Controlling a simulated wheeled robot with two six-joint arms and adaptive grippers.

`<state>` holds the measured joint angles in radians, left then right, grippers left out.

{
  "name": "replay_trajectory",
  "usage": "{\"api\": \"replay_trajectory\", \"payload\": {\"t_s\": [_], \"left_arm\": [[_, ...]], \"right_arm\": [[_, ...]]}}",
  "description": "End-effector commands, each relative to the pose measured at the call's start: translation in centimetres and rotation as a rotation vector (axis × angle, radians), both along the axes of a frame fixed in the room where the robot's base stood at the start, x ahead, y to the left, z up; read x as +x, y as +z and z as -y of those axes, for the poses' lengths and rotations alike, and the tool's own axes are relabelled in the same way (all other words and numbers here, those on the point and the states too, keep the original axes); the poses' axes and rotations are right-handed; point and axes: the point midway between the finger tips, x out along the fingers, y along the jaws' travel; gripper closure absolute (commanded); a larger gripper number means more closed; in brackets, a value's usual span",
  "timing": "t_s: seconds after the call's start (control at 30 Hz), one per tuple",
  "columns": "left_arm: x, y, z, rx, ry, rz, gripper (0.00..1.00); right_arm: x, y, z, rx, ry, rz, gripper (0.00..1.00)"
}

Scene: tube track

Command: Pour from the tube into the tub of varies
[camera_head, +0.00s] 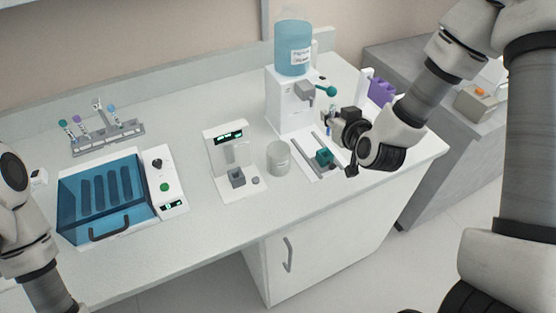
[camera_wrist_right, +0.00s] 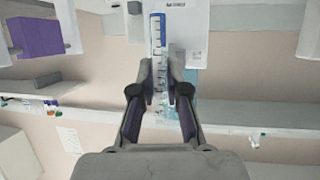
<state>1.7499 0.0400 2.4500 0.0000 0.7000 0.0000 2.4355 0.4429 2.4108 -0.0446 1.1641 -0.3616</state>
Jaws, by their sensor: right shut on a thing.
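My right gripper (camera_wrist_right: 160,78) is shut on a clear tube (camera_wrist_right: 158,38) with dark graduation marks, as the right wrist view shows. In the head view, this gripper (camera_head: 335,122) is above the right part of the bench, beside the white dispenser; the tube is small and partly hidden there. A pale grey round tub (camera_head: 278,158) stands on the bench to the left of the gripper, apart from it. The tub's contents are too small to tell. My left arm enters at the left edge, but its gripper is out of view.
A white dispenser (camera_head: 287,98) carries a blue bottle (camera_head: 294,48). A teal block (camera_head: 322,157) sits on a track before it. A white device with a display (camera_head: 226,137) stands left of the tub. A tube rack (camera_head: 108,139) and blue-lidded machine (camera_head: 103,196) are farther left.

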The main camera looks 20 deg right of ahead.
Motion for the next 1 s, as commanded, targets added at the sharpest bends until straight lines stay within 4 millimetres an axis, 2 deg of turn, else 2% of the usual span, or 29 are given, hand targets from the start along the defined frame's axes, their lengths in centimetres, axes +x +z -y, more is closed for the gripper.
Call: {"api": "replay_trajectory", "payload": {"t_s": [0.17, 0.3, 0.37, 0.5, 0.6, 0.7, 0.83, 1.0], "left_arm": [[0.0, 0.0, 0.0, 0.0, 0.0, 0.0, 0.6], [0.0, 0.0, 0.0, 0.0, 0.0, 0.0, 0.6], [0.0, 0.0, 0.0, 0.0, 0.0, 0.0, 0.6], [0.0, 1.1, 0.0, 0.0, 0.0, 0.0, 0.6], [0.0, 2.1, 0.0, 0.0, 0.0, 0.0, 0.6], [0.0, 2.7, 0.0, 0.0, 0.0, 0.0, 0.6], [0.0, 3.0, 0.0, 0.0, 0.0, 0.0, 0.6], [0.0, 2.3, 0.0, 0.0, 0.0, 0.0, 0.6]], "right_arm": [[0.0, 0.0, 0.0, -0.005, 0.001, -0.001, 1.0], [0.2, 0.3, -0.3, -0.087, 0.036, -0.006, 1.0], [1.3, 1.3, -0.8, -0.129, 0.095, -0.001, 1.0], [4.0, 2.3, -3.7, -0.225, 0.301, 0.009, 1.0], [5.1, 1.2, -6.5, -0.291, 0.455, 0.028, 1.0], [5.2, -0.6, -8.3, -0.343, 0.528, 0.046, 1.0], [4.7, -2.4, -9.1, -0.396, 0.552, 0.063, 1.0], [4.5, -3.4, -9.0, -0.476, 0.548, 0.081, 1.0]]}}
